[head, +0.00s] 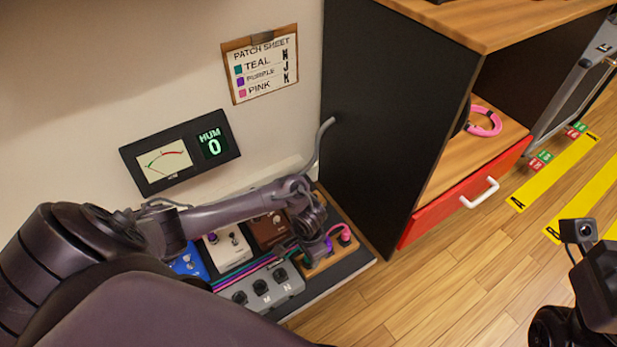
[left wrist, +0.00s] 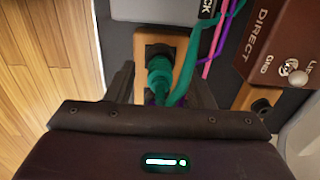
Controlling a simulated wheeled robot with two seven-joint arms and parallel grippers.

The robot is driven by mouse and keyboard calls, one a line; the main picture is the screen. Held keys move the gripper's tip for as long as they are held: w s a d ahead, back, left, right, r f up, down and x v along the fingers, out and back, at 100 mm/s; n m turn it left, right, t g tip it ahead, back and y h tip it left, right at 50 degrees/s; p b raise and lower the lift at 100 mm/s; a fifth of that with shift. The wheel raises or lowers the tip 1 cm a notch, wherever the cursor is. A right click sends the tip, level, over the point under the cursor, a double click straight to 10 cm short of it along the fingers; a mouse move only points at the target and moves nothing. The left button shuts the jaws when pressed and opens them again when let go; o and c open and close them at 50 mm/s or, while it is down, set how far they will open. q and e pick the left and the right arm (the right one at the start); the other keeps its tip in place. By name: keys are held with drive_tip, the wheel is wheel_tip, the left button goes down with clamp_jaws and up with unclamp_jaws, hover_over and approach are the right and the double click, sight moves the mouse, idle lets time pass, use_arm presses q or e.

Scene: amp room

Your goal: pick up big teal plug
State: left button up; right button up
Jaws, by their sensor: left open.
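In the left wrist view the big teal plug (left wrist: 160,72) stands in a dark socket on a wooden strip (left wrist: 144,43), with its teal cable bending off to the right. My left gripper (left wrist: 160,80) is open, one finger on each side of the plug. I cannot tell whether either finger touches it. In the head view my left gripper (head: 308,240) is over the wooden strip and hides most of the teal plug. My right gripper (head: 590,285) is partly in view at the lower right, and its jaws are not clear.
A pink plug (head: 345,233) and a purple plug (head: 328,244) stand close by on the strip. Several pedals, including a white one (head: 228,248) and a grey one (head: 270,287), crowd the board. A black cabinet (head: 375,110) with a red drawer (head: 465,195) rises to the right.

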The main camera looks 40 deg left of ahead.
use_arm(q)
drive_tip(key=shift+r, duration=0.1)
clamp_jaws()
